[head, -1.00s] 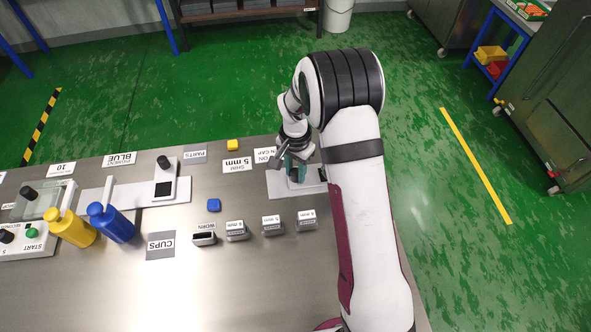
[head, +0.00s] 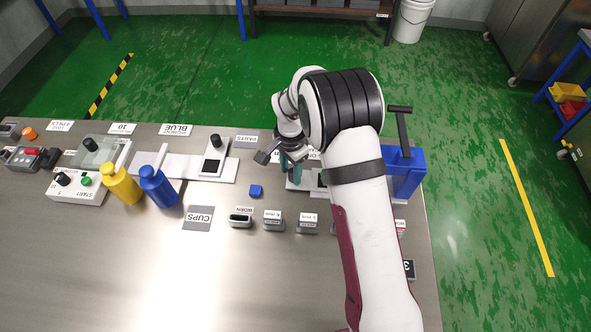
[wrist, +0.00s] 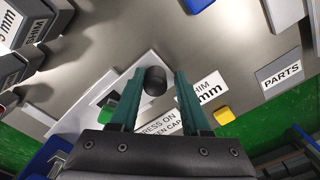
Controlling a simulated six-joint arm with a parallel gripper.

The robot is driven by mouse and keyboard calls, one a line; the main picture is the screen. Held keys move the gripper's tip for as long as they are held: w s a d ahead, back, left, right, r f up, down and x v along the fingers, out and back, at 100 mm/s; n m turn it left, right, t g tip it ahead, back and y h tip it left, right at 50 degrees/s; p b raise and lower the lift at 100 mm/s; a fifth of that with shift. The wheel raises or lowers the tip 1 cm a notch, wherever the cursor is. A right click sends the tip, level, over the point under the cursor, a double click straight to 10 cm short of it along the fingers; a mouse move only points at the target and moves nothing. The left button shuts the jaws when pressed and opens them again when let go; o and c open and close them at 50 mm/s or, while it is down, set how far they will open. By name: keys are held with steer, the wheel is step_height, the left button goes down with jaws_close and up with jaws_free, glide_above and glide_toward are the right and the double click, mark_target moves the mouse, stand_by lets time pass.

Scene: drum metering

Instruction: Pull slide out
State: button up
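A black round knob (wrist: 155,80) stands on a white plate (wrist: 118,78) in the wrist view. My gripper (wrist: 160,75) has its two teal fingers apart, one on each side of the knob, with gaps showing. I cannot tell how far the fingertips are above it. In the head view my gripper (head: 291,168) points down over the right-hand white plate (head: 294,186), and my arm hides much of that plate. Another slide with a black knob (head: 214,143) sits on a longer white plate (head: 148,167) to the left. A green piece (wrist: 104,116) lies left of the fingers.
A blue block (head: 256,191) lies left of my gripper. Several grey blocks, one labelled WORN (head: 240,221), stand in a row in front. A yellow block (wrist: 224,116) is right of the fingers. Blue and yellow bottles (head: 158,188) stand left.

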steer(key=o, duration=0.3)
steer(key=shift+o, duration=0.2)
step_height(320, 180, up, 16)
steer(key=shift+f, duration=0.1)
steer(key=s+d+r+n, duration=0.1)
steer(key=s+d+r, duration=0.25)
steer(key=s, duration=0.35)
steer(key=s+d+r+n, duration=0.1)
steer(key=s+d+r, duration=0.2)
steer(key=s+d, duration=0.3)
steer(key=s+d+f+y, duration=0.1)
steer(key=s, duration=0.7)
steer(key=s+d+f+n, duration=0.1)
steer(key=s, duration=0.8)
steer(key=shift+s+f+y, duration=0.15)
steer(key=shift+f+y, duration=0.1)
steer(key=shift+y, duration=0.15)
